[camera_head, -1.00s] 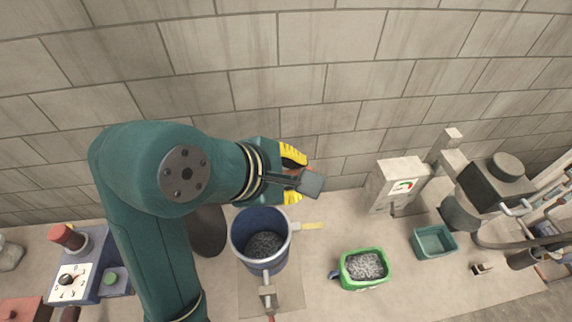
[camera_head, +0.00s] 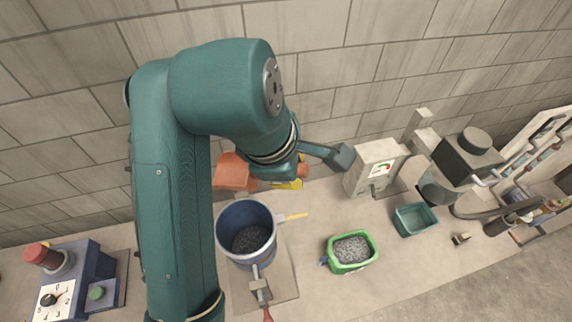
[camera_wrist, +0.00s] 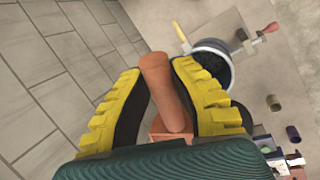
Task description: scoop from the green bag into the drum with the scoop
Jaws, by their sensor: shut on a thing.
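The orange-brown scoop (camera_head: 231,171) is held above and behind the drum in the head view. Its handle (camera_wrist: 163,85) stands between my yellow-padded fingers in the wrist view. My gripper (camera_head: 291,183) is shut on that handle, largely hidden behind my wrist in the head view. I cannot tell whether the scoop holds anything. The blue drum (camera_head: 231,259) stands below the scoop with dark grey granules inside; it also shows in the wrist view (camera_wrist: 228,53). The green bag (camera_head: 372,260) sits open to the right of the drum, filled with grey granules.
A blue control box (camera_head: 77,281) with a dial is at the lower left. A block wall rises behind. A yellow-handled part (camera_head: 292,217) sticks out beside the drum.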

